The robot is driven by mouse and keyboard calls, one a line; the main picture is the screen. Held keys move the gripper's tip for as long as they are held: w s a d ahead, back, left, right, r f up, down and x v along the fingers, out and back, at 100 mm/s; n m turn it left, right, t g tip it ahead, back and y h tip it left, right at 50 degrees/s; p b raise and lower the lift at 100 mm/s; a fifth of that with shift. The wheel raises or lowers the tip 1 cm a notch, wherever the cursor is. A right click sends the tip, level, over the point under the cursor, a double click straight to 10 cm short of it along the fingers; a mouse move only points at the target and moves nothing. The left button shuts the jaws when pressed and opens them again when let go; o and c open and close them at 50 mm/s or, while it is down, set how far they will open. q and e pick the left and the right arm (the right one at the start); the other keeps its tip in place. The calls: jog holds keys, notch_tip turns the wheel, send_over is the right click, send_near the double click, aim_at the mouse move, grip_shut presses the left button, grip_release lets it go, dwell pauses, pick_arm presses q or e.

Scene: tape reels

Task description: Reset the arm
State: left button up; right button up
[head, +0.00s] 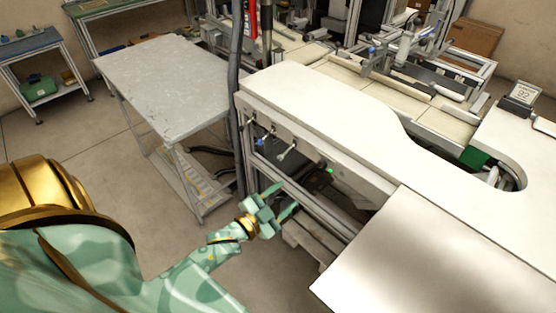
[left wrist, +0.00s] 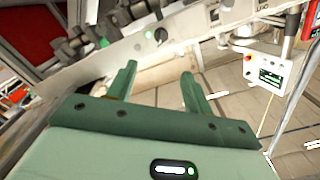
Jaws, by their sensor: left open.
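My left gripper (head: 282,200) is open and empty, at the end of my green and gold arm in the head view. It hangs in free space beside the front side of the white workbench (head: 330,100), lower than its top. In the left wrist view its two green fingers (left wrist: 157,85) stand apart with nothing between them. My right gripper does not show in either view. No tape reel can be made out clearly.
A grey table (head: 165,85) stands to the left of the workbench. A bright metal plate (head: 430,260) sits at the bench's near right. Conveyor machinery (head: 410,60) stands behind. A blue-topped table (head: 30,45) is far left. Floor (head: 80,145) is clear between.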

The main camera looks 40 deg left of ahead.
pick_arm(q)
jog(key=shift+s, duration=0.65)
jog(key=s+f+n+g+y, duration=0.1)
jog(key=s+f+g, duration=0.2)
jog(key=s+f, duration=0.35)
jog(key=s+a+f+n+g+y, duration=0.1)
jog(key=s+f+n+g, duration=0.2)
jog(key=f, duration=0.7)
jog(key=s+f+g+y, duration=0.1)
jog(key=s+f+g, duration=0.2)
jog(key=s+f, duration=0.45)
jog(key=s+d+f+g, duration=0.1)
jog(key=s+f+g, duration=0.1)
jog(key=s+f, duration=0.2)
jog(key=s+d+f+g, duration=0.2)
jog(key=s+f+g, duration=0.1)
jog(key=s, duration=0.8)
jog(key=s+d+f+n+g, duration=0.1)
jog(key=s+d+f+g, duration=0.1)
jog(key=s, duration=0.6)
notch_tip(320, 180, down, 3)
jog(key=shift+r+g, duration=0.2)
jog(key=shift+g, duration=0.4)
jog(key=shift+s, duration=0.1)
